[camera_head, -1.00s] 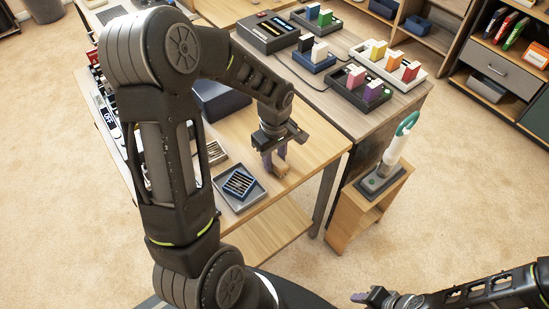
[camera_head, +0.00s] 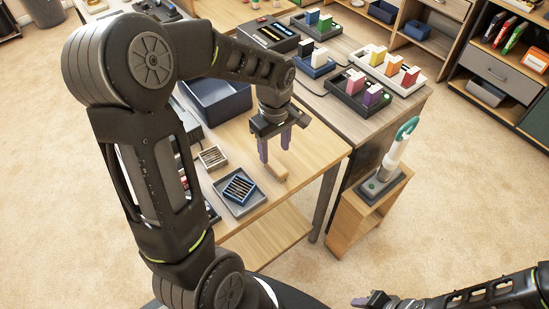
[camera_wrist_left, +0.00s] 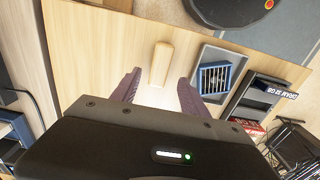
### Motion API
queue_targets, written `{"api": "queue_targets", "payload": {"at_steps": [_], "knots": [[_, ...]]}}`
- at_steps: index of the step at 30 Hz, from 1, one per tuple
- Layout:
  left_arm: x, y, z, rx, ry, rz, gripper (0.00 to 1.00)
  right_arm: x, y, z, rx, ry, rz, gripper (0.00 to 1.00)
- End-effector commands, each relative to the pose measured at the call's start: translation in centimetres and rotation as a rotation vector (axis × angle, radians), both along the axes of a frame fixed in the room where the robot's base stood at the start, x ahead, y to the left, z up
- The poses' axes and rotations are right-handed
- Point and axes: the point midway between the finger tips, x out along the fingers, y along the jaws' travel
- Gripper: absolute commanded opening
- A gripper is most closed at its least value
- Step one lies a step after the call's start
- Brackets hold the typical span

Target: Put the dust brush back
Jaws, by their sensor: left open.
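A small light-wood piece, seemingly the dust brush (camera_head: 275,174), lies on the wooden desk (camera_head: 314,152) near its front edge, right of a grey tray. Its wooden part also shows in the left wrist view (camera_wrist_left: 161,62), beyond and between the finger lines. My left gripper (camera_head: 275,153) is open and empty, fingers pointing down just above the brush; its fingers also show in the left wrist view (camera_wrist_left: 160,80). Whether the brush has bristles cannot be made out. My right gripper (camera_head: 371,300) is at the bottom edge, away from the desk; its jaw state is unclear.
The grey tray (camera_head: 257,204) holds a blue slatted box (camera_head: 239,187). A dark blue bin (camera_head: 222,100) stands behind. Racks with coloured blocks (camera_head: 364,96) fill the adjoining desk. A small wooden stand (camera_head: 353,220) with a white, green-handled device (camera_head: 397,150) is at right.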

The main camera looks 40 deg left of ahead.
Motion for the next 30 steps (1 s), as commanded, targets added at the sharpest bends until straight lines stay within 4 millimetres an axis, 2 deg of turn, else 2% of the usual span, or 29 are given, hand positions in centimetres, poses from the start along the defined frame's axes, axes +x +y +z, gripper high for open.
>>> {"api": "queue_targets", "payload": {"at_steps": [3,9,30], "knots": [[0.1,0.0,2.5,0.0,-0.005,-0.001,0.52,0.0,0.0,0.0,0.0,0.0,0.0,0.36],[0.0,0.0,4.9,0.0,-0.001,-0.002,0.52,0.0,0.0,0.0,0.0,0.0,0.0,0.36],[0.0,-0.1,5.2,-0.001,0.0,-0.002,0.52,0.0,0.0,0.0,0.0,0.0,0.0,0.36]]}}
